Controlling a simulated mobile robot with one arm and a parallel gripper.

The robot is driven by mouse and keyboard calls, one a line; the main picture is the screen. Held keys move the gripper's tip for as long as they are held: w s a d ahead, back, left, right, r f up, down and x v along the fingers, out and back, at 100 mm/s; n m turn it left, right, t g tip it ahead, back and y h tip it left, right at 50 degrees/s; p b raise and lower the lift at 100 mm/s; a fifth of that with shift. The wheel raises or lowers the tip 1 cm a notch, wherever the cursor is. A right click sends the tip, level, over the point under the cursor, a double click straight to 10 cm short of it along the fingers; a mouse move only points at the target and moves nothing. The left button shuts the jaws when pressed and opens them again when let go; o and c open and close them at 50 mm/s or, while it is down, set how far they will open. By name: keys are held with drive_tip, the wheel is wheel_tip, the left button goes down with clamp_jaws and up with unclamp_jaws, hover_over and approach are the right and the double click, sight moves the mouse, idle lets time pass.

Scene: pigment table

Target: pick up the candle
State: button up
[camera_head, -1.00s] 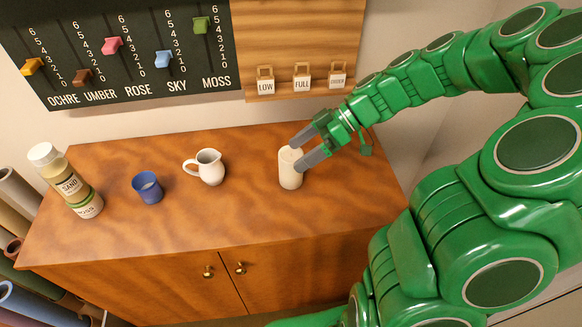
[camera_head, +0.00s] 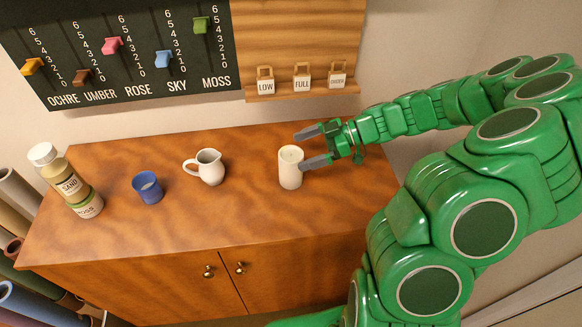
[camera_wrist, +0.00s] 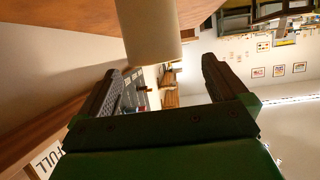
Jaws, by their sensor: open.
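The candle (camera_head: 290,170) is a cream-white cylinder standing upright on the right part of the wooden cabinet top (camera_head: 240,215). In the wrist view the candle (camera_wrist: 150,38) shows at the top, beyond and between the fingertips. My gripper (camera_head: 312,147) is open and empty. It lies at the upper right of the candle in the head view, with one grey finger above and behind the candle top and the other at its right side. I cannot tell whether a finger touches the candle. In the wrist view both fingers of my gripper (camera_wrist: 165,75) are apart.
A white jug (camera_head: 210,168), a blue cup (camera_head: 147,188) and a labelled bottle (camera_head: 66,181) stand to the left. A wooden panel with small tags (camera_head: 302,83) and a slider board (camera_head: 130,50) are on the wall behind. The cabinet top before the candle is clear.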

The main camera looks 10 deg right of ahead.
sight(292, 153)
drive_tip(key=shift+w+x, duration=0.1)
drive_tip(key=shift+x, duration=1)
drive_tip(key=shift+w+x, duration=0.15)
drive_tip(key=shift+x, duration=1)
drive_tip(key=shift+f, duration=0.1)
drive_tip(key=shift+c, duration=0.3)
drive_tip(key=c, duration=1.7)
